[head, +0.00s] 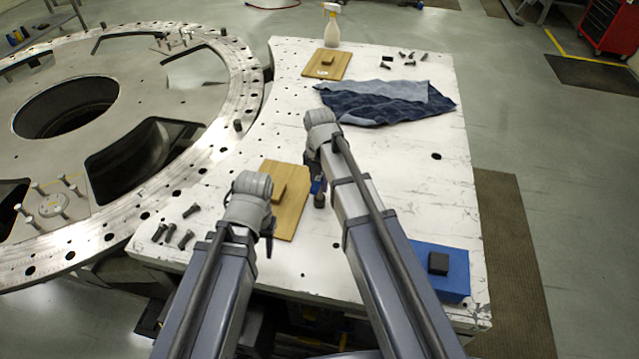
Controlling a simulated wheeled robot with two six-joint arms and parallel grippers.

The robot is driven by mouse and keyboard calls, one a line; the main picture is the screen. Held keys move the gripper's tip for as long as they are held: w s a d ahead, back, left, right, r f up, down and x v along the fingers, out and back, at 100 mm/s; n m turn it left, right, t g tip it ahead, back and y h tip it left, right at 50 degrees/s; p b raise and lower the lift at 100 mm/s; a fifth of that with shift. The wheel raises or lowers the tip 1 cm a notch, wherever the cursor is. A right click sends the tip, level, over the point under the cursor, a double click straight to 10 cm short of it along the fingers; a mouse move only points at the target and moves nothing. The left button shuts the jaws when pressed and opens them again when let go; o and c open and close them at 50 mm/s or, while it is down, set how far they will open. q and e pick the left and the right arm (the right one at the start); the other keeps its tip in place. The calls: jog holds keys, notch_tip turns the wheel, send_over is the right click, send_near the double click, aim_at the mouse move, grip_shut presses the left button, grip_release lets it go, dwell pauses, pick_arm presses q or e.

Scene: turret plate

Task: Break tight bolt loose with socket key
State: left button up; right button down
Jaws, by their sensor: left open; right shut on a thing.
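My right gripper (317,184) is over the white table, shut on a socket key (319,200) just right of the near wooden board. Only the key's lower end shows clearly, pointing down; my arm hides the rest. My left gripper (268,232) is open, over the left part of that board, largely hidden by its own wrist. The turret plate (225,150) lies left of the table. One bolt (237,125) stands up from its ring near the table, and another (223,32) stands further back. I cannot tell which bolt is tight. Both grippers are away from these bolts.
The white table (400,160) holds the near wooden board (290,215), several loose bolts (185,239), a blue cloth (385,102), a blue box (445,280) and a far board (328,65). The table's right middle is clear.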

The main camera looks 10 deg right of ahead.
jog(key=shift+r, duration=0.15)
dwell(0.3)
jog(key=shift+r+p, duration=1.4)
jog(key=shift+p, duration=0.1)
jog(key=shift+r, duration=0.1)
notch_tip(320, 180, up, 4)
jog(key=p, duration=0.3)
jog(key=shift+f+p, duration=0.25)
jog(key=shift+p, duration=0.1)
jog(key=shift+f, duration=0.1)
jog(key=shift+s, duration=0.1)
